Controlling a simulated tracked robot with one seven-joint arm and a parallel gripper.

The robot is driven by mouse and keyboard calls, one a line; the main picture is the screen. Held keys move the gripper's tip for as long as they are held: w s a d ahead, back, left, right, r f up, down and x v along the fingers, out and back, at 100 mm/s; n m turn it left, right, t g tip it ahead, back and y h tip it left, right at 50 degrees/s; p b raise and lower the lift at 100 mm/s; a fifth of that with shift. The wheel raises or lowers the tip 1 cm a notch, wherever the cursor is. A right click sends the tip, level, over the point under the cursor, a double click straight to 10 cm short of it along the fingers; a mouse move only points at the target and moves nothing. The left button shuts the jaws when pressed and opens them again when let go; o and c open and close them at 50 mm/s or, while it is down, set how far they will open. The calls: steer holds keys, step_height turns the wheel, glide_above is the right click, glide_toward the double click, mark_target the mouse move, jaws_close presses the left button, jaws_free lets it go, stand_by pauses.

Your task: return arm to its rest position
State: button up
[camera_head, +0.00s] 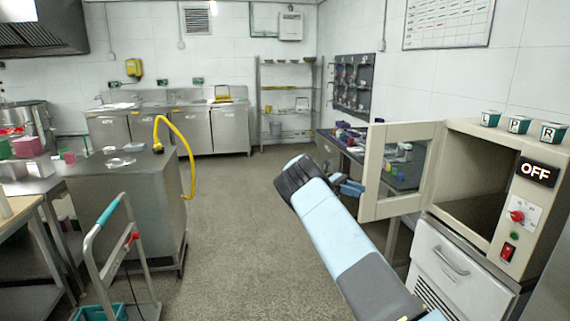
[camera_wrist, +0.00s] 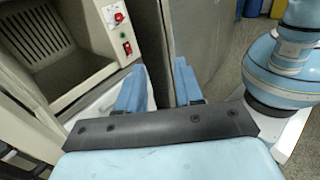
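My arm (camera_head: 335,235) reaches up and forward from the bottom of the head view, left of the beige cabinet. My gripper (camera_head: 350,187) shows there only partly, as blue fingers beside the outer edge of the open cabinet door (camera_head: 378,172); I cannot tell whether they touch it. In the wrist view my gripper (camera_wrist: 160,82) has its two blue fingers apart, with nothing between them. The cabinet (camera_head: 480,180) has its door swung open, and its chamber looks empty. Its display (camera_head: 537,172) reads OFF.
Small cups (camera_head: 518,125) marked with letters stand on the cabinet. A steel counter (camera_head: 130,185) with a yellow hose (camera_head: 180,145) and a trolley (camera_head: 115,255) stand on the left. A bench (camera_head: 345,143) with items lies behind the door. The middle floor (camera_head: 235,210) is clear.

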steer(key=s+d+r+m+t+y, duration=0.25)
steer(key=s+d+r+y, duration=0.25)
steer(key=s+r, duration=0.35)
steer(key=s+d+r+m+t+y, duration=0.2)
steer(key=s+d+r+t+y, duration=0.2)
steer(key=s+r, duration=0.5)
steer(key=s+a+r+m+t+y, duration=0.1)
steer(key=s+a+t, duration=0.4)
steer(key=s, duration=1.1)
steer(key=s+a+m+t+y, duration=0.3)
steer(key=s+a+m+t, duration=0.1)
steer(key=s, duration=1.2)
steer(key=shift+s+a+r+m+t+y, duration=0.25)
steer(key=shift+a+r+m+t+y, duration=0.15)
steer(key=shift+a, duration=0.7)
steer(key=shift+a, duration=0.1)
